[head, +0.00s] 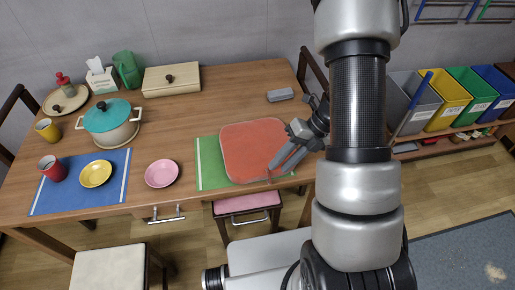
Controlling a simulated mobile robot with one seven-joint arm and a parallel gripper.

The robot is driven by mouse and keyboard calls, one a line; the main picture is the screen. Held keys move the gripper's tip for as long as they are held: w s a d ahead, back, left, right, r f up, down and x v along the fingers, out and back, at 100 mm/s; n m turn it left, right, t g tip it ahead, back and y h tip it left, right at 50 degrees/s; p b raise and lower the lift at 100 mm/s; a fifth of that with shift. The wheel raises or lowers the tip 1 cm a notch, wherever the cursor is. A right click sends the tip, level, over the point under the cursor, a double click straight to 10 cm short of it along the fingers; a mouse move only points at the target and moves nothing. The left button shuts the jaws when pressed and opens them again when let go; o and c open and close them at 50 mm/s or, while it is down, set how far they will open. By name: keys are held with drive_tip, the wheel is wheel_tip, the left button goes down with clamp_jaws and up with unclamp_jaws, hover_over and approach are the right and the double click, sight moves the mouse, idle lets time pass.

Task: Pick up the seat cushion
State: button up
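A flat red-orange square with rounded corners, which looks like the seat cushion (250,146), is over the green placemat (209,165) near the table's front edge. It covers most of the mat; I cannot tell whether it lies on it or is a little above. My gripper (274,169) is at the cushion's right side, its two grey fingers pointing down and left over the front right part. The fingers look a little apart, but whether they pinch the cushion's edge is unclear. My arm hides the area to the right.
A pink plate (162,173) and a blue placemat (112,194) with a yellow bowl (96,174) and red mug (52,169) are to the left. A grey block (280,94) lies behind the cushion. A pink-seated stool (247,204) stands below the table's front edge.

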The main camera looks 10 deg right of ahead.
drive_tip(key=b+x, duration=0.1)
drive_tip(key=x, duration=0.4)
drive_tip(key=shift+w+f, duration=0.2)
drive_tip(key=shift+f, duration=0.2)
drive_tip(key=shift+c, duration=0.2)
clamp_jaws()
